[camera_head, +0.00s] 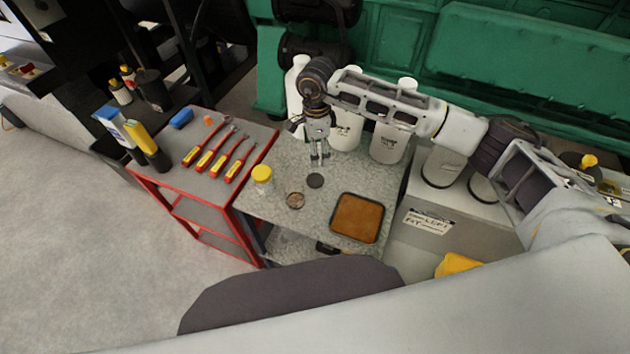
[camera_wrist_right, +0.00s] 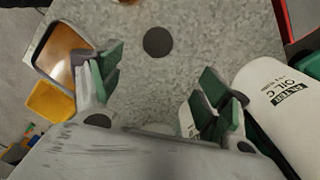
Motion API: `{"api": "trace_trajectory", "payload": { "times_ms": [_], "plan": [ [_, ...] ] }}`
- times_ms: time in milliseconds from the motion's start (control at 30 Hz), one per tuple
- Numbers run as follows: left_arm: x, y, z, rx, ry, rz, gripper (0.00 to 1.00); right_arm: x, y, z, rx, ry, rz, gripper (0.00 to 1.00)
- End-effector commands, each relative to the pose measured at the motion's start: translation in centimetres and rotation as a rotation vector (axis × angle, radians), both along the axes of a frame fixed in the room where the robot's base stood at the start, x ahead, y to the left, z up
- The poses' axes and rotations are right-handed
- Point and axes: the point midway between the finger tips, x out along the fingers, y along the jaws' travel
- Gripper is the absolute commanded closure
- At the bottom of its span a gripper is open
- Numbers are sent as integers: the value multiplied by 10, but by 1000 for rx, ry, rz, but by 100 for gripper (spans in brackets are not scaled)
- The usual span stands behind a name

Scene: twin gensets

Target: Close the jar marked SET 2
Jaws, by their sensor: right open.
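A small open jar (camera_head: 295,200) with brownish contents stands on the grey speckled table; its rim just shows at the top edge of the right wrist view. A dark round disc (camera_head: 315,180), probably a lid, lies flat to its right, apart from it; the right wrist view shows it too (camera_wrist_right: 157,42). A clear jar with a yellow lid (camera_head: 262,178) stands to the left. No SET 2 marking is legible on either jar. My right gripper (camera_head: 319,160) points down, open and empty, above the table just behind the disc. My left gripper is not in view.
An orange-brown tray (camera_head: 358,218) lies right of the open jar. White bottles (camera_head: 389,140) stand behind, one marked OIL C (camera_wrist_right: 280,105) close beside my gripper. The table between disc and jars is clear.

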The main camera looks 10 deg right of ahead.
Motion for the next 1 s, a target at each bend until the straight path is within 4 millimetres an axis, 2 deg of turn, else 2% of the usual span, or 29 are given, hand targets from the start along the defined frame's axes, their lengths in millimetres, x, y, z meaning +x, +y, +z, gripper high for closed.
{"api": "trace_trajectory", "payload": {
  "times_ms": [33,367,600,800,1000],
  "plan": [
    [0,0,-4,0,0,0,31,0,0,-8,0,1,0,23],
    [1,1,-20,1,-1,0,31,-1,0,-45,0,1,1,23],
    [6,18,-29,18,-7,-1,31,-1,0,-67,0,0,1,23],
    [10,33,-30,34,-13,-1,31,-1,0,-74,0,0,1,23],
    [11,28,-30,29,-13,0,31,-1,0,-73,0,0,1,23]
  ]
}}
